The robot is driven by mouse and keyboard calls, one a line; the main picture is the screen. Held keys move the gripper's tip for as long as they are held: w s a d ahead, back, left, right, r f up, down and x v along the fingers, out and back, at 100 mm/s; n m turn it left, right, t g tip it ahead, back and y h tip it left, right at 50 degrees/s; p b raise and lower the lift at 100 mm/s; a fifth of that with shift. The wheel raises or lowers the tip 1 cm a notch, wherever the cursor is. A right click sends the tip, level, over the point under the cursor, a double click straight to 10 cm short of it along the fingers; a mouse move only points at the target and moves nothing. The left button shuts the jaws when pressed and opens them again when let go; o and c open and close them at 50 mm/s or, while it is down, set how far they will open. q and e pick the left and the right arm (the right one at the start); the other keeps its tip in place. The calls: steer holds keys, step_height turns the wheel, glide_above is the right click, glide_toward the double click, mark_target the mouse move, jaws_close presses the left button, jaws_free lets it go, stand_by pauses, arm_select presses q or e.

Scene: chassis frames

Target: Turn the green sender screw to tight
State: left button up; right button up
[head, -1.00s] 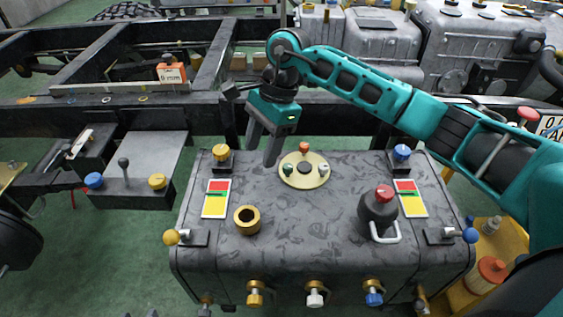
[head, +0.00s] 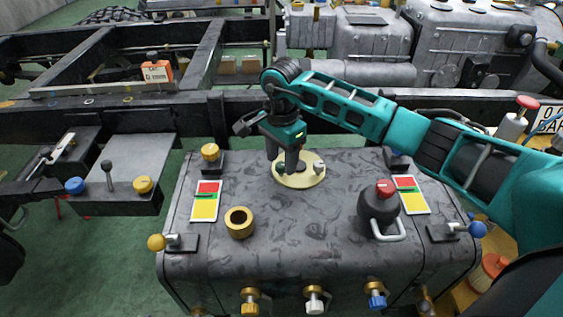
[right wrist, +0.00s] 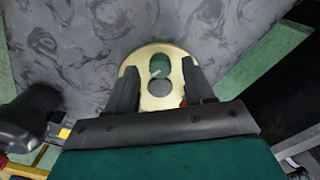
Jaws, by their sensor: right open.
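A round brass plate (head: 308,180) lies on top of the grey tank (head: 290,240) and carries small screws. The green screw (right wrist: 158,62) shows in the right wrist view, with a pale slanted mark on its top. My right gripper (head: 288,170) is open and points down over the left part of the plate. In the right wrist view its fingers (right wrist: 161,78) stand on either side of the green screw, with gaps. A pale screw (head: 319,167) shows at the plate's right side. An orange screw (right wrist: 183,102) is mostly hidden by a finger.
A black container with a red cap (head: 383,190) stands to the right on the tank, a brass ring (head: 239,222) to the left. Red-and-yellow cards (head: 205,207) lie at both sides. The tank's middle front is clear.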

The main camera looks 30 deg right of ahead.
steer(key=shift+f, duration=0.45)
jaws_close()
